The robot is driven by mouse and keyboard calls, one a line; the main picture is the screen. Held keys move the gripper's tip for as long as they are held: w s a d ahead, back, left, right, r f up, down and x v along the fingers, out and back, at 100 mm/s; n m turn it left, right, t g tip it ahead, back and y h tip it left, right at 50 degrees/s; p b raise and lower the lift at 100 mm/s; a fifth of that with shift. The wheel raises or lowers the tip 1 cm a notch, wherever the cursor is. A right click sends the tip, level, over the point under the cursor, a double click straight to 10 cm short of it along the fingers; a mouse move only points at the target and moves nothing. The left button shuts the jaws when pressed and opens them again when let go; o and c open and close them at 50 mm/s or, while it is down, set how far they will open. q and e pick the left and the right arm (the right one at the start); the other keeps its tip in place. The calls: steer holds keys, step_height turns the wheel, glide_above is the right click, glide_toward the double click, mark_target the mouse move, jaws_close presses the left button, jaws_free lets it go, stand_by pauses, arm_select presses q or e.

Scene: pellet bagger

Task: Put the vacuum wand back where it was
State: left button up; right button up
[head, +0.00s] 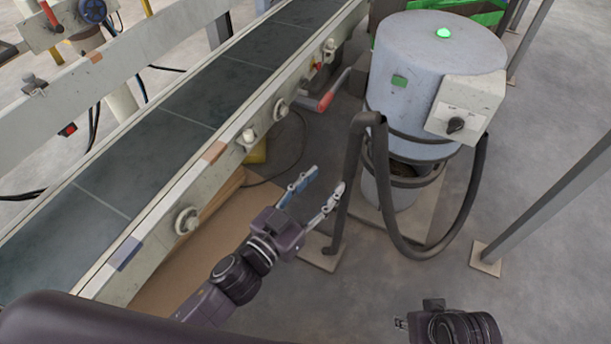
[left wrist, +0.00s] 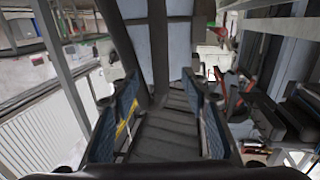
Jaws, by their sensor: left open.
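The vacuum wand (head: 350,182) is a dark grey tube standing nearly upright beside the grey vacuum drum (head: 410,60). Its bent top meets a dark hose (head: 400,240) that loops to the drum's right side. Its lower end is near a small pale floor plate (head: 318,260). My left gripper (head: 326,182) is open, its right fingertip close to the wand's left side; I cannot tell whether they touch. In the left wrist view, my left gripper's fingers (left wrist: 165,110) are apart, with a dark tube (left wrist: 158,45) beyond them. My right gripper's fingers are out of view.
A conveyor belt (head: 165,130) with a pale side rail runs diagonally at the left. A red-ended handle (head: 326,101) sticks out beside it. A cardboard-brown sheet (head: 200,255) lies below. A grey post (head: 545,200) stands at the right. The floor between post and hose is clear.

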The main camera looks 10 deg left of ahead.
arm_select(q)
steer(key=s+a+f+n+g+y, duration=0.2)
steer(key=a+f+n+g+y, duration=0.15)
steer(key=a+f+y, duration=0.7)
steer(key=s+a+f+g, duration=0.2)
steer(key=s+g, duration=0.1)
steer(key=s, duration=0.3)
steer(key=s+a+f+g+h, duration=0.1)
steer(key=s+a+f+g, duration=0.1)
steer(key=s, duration=0.4)
steer(key=s+a+f+g+h, duration=0.1)
steer(key=s+a+f+g, duration=0.1)
steer(key=s, duration=0.4)
steer(key=shift+s+f+g, duration=0.35)
steer(key=shift+f+g, duration=0.3)
steer(key=shift+g, duration=0.2)
steer(key=shift+a, duration=0.1)
